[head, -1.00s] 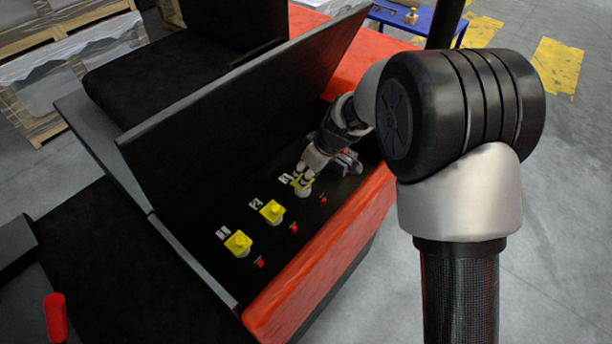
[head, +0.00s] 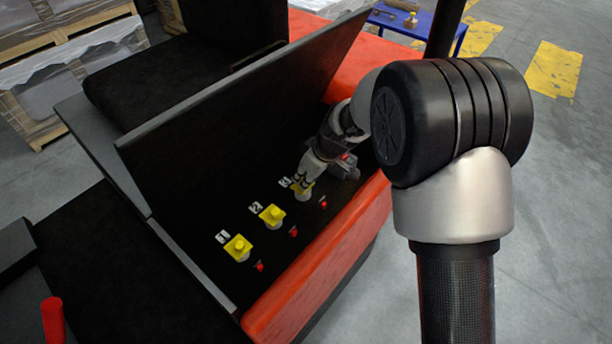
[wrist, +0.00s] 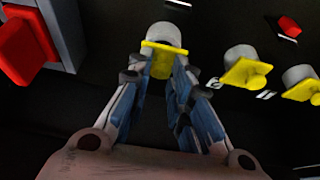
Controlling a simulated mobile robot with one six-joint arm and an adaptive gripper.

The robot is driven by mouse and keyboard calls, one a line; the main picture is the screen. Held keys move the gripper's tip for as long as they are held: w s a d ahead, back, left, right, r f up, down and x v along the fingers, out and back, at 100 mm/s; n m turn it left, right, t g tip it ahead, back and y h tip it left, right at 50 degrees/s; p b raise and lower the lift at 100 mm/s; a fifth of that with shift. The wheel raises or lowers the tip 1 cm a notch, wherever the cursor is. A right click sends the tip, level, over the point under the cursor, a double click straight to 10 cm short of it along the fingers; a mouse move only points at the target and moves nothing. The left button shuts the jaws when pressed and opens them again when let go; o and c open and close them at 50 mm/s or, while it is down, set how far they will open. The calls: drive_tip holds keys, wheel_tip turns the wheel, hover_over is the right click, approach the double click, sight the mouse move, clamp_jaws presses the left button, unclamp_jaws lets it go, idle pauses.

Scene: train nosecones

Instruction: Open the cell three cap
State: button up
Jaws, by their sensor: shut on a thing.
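The cell three cap (head: 305,187) is yellow and sits on a pale round neck beside the label 3, the farthest of the row in the head view. My gripper (head: 304,181) is over it and partly hides it. In the wrist view my gripper (wrist: 160,75) is shut on the cap's yellow knob (wrist: 160,66), a finger on each side. The cap's flange (wrist: 165,48) shows against the grey neck (wrist: 164,34). I cannot tell whether the cap is loose on its neck.
Yellow caps for cell two (head: 272,215) and cell one (head: 238,247) stand nearer in the row. Small red plugs (head: 294,232) lie beside them. A raised black lid (head: 230,110) stands behind the row. A red block on grey (wrist: 30,45) is close to the left of my gripper.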

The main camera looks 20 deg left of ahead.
drive_tip(key=shift+r+p, duration=0.1)
drive_tip(key=shift+p, duration=0.2)
clamp_jaws()
drive_tip(key=p, duration=0.4)
drive_tip(key=shift+a+r+h, duration=0.2)
drive_tip(key=shift+r+h, duration=0.1)
drive_tip(key=shift+r, duration=0.05)
drive_tip(key=p, duration=0.2)
drive_tip(key=h+p, duration=0.1)
drive_tip(key=p, duration=0.2)
drive_tip(key=shift+w+a+r+g, duration=0.15)
drive_tip(key=shift+w+a+g, duration=0.05)
drive_tip(key=shift+a+g, duration=0.2)
drive_tip(key=shift+w+a+h+p, duration=0.2)
drive_tip(key=shift+h+p, duration=0.3)
drive_tip(key=shift+p, duration=0.6)
drive_tip(key=shift+s, duration=0.1)
drive_tip(key=o, duration=0.9)
unclamp_jaws()
